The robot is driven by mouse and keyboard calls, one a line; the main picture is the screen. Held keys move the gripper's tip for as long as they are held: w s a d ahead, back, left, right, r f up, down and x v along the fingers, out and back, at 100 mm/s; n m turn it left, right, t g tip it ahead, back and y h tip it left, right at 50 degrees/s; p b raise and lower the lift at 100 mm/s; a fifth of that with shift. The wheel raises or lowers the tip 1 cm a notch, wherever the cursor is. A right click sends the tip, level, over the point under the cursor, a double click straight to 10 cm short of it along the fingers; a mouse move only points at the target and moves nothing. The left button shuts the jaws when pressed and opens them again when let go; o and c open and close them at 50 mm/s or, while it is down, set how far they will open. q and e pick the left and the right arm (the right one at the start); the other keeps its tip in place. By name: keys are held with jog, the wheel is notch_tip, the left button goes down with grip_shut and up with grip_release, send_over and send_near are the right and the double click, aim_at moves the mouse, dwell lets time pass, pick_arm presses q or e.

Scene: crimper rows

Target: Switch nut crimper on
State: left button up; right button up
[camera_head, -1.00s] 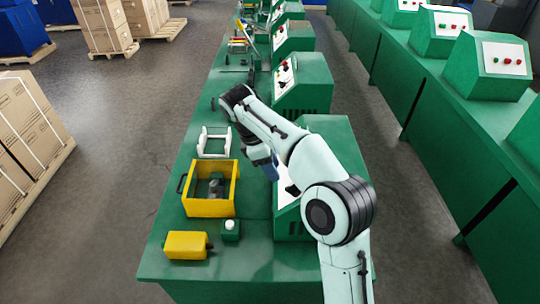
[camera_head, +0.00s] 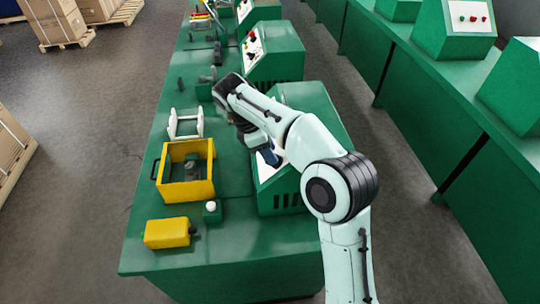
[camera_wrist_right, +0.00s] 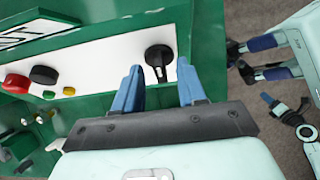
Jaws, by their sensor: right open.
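The nut crimper (camera_head: 312,108) is a green machine with a slanted white panel, on the green bench. My right arm hides most of the panel in the head view. My right gripper (camera_head: 270,154) is at the panel, its blue fingers pointing to it. In the right wrist view the gripper (camera_wrist_right: 160,88) is open and empty. A black rotary switch (camera_wrist_right: 158,56) on the white panel (camera_wrist_right: 115,60) shows just beyond and between its fingertips. I cannot tell whether they touch. My left gripper is not seen in the head view.
On the panel are a red button (camera_wrist_right: 16,83), a black button (camera_wrist_right: 43,74) and small lamps. On the bench stand a yellow bin (camera_head: 188,192), a yellow box (camera_head: 166,233), a small green block with a white button (camera_head: 211,209) and a white rack (camera_head: 186,125). More crimpers (camera_head: 272,55) stand behind.

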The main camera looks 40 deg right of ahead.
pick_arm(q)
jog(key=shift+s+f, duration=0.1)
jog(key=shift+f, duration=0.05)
pick_arm(e)
jog(key=shift+s+d+f, duration=0.1)
jog(key=shift+d+f, duration=0.1)
jog(key=shift+f, duration=0.25)
grip_shut()
